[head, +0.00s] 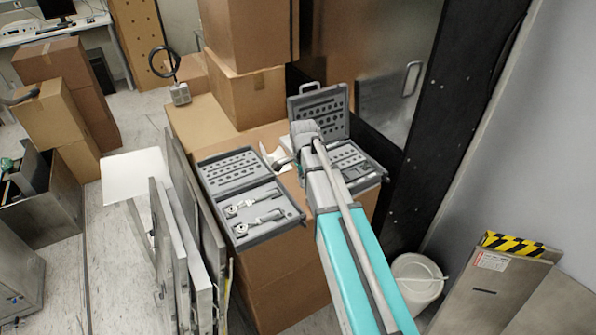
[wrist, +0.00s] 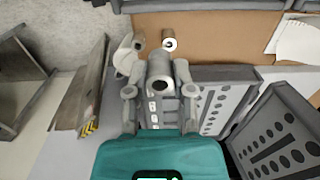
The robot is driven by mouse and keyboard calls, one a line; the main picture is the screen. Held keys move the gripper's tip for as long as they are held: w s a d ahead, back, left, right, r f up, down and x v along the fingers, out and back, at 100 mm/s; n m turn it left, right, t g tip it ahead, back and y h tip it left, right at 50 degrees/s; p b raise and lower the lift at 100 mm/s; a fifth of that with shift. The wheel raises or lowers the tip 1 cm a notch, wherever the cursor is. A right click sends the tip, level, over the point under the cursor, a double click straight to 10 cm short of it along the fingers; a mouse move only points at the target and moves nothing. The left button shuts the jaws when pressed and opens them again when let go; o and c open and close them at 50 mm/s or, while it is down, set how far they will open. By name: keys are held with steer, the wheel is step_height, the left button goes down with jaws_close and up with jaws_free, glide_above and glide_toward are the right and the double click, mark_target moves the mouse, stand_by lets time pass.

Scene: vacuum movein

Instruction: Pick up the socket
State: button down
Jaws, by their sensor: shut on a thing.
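In the wrist view my gripper (wrist: 159,82) has its two fingers on either side of a short grey metal cylinder, which looks like the socket (wrist: 160,66). The fingers are closed on it, and its round end faces the camera. The open toolbox under my arm shows in the head view (head: 322,108) and beside the gripper in the wrist view (wrist: 218,98). In the head view my wrist hides part of this toolbox, and the fingers and socket cannot be made out there.
A second open toolbox (head: 242,228) with wrenches lies to the left on the cardboard boxes. A small ring-ended cylinder (wrist: 169,44) is beyond the gripper. A white bucket (head: 416,284) stands on the floor at right, near a hazard-striped panel (head: 490,285). Upright panels (head: 168,235) stand left.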

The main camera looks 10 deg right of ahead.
steer(key=shift+s+r, duration=0.2)
steer(key=shift+s, duration=0.3)
steer(key=shift+s+r, duration=0.2)
steer(key=shift+s, duration=0.25)
